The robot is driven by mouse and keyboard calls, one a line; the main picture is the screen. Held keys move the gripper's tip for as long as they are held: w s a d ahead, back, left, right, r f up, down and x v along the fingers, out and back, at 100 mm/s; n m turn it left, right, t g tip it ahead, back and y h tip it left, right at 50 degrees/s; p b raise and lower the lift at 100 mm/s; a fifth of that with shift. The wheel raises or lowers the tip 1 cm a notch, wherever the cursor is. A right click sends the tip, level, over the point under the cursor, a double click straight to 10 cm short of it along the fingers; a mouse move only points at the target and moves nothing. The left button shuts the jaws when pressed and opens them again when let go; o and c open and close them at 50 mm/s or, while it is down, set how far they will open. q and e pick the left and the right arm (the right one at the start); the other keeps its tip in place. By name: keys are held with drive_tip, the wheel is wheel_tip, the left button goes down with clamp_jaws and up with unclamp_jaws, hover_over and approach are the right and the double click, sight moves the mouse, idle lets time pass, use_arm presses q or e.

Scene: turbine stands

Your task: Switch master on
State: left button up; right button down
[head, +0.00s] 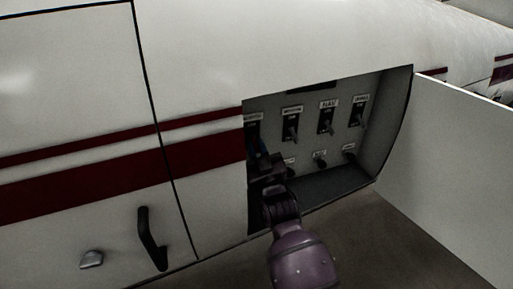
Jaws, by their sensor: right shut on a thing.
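A recessed switch panel (310,150) sits in the side of a white aircraft body. The leftmost switch (252,130) of its upper row is partly hidden by my gripper, and its label is too small to read. My right gripper (264,162) is inside the left part of the recess, just below that switch's plate. It is shut on what appears to be this switch's lever; the fingertips and the lever are dark, so the lever's position cannot be told. My left gripper is not in view.
Three more labelled switches (327,120) stand to the right in the upper row, with small knobs (320,159) below. An open white door (455,170) stands right of the recess. A dark handle (150,238) is on the body at lower left.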

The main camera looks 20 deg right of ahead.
sight(252, 135)
drive_tip(key=shift+s+r+g+p, duration=0.1)
drive_tip(key=shift+r+g+p, duration=0.35)
drive_tip(key=shift+p, duration=0.55)
drive_tip(key=shift+g+p, duration=0.65)
drive_tip(key=shift+r+g, duration=0.4)
drive_tip(key=shift+g, duration=0.6)
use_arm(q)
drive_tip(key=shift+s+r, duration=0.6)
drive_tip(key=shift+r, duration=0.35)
use_arm(e)
drive_tip(key=shift+r+g, duration=0.4)
drive_tip(key=shift+g, duration=0.85)
drive_tip(key=shift+r+g, duration=0.35)
drive_tip(key=shift+g, duration=0.9)
drive_tip(key=shift+r+g, duration=0.1)
drive_tip(key=shift+g, duration=0.2)
drive_tip(key=c, duration=1.1)
unclamp_jaws()
